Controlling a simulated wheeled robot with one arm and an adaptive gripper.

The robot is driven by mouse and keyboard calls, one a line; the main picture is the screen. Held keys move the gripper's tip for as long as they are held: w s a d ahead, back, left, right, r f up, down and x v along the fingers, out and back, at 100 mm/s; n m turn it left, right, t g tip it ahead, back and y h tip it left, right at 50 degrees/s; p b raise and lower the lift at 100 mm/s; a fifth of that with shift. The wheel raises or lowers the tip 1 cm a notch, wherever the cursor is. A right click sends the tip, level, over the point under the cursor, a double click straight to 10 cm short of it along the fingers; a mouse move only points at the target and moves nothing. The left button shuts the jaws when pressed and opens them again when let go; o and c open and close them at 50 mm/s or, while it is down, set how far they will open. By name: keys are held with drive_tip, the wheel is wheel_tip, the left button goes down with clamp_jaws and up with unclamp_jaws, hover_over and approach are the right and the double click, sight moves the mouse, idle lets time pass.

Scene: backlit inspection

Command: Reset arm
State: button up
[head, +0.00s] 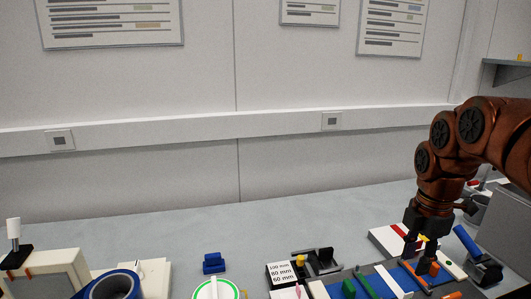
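My arm is copper-brown and reaches in from the right edge. It bends down so that my dark gripper (421,254) points at the bench on the right side. The two dark fingers look spread a little apart, with the tips low over or among small orange pieces (433,269) at a blue tray (380,281). Whether the fingers touch or hold an orange piece cannot be told from this view.
A white board (386,240) with coloured pieces lies behind the gripper. A blue-and-black device (469,245) and a grey panel (505,245) stand close on the right. The bench's back middle is clear.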

drive_tip(key=s+a+m+p, duration=0.3)
drive_tip(key=s+a+m, duration=0.55)
drive_tip(key=a, duration=0.35)
drive_tip(key=s+a+f+m+g+p, duration=0.1)
drive_tip(key=s+a+f+m, duration=0.1)
drive_tip(key=s+m, duration=0.3)
drive_tip(key=s+a+f+m+p, duration=0.1)
drive_tip(key=s+a+f+m, duration=0.1)
drive_tip(key=s+m, duration=0.3)
drive_tip(key=shift+s+a+f+g+p, duration=0.4)
drive_tip(key=shift+s+a, duration=0.05)
drive_tip(key=shift+s, duration=0.8)
drive_tip(key=shift+c, duration=0.3)
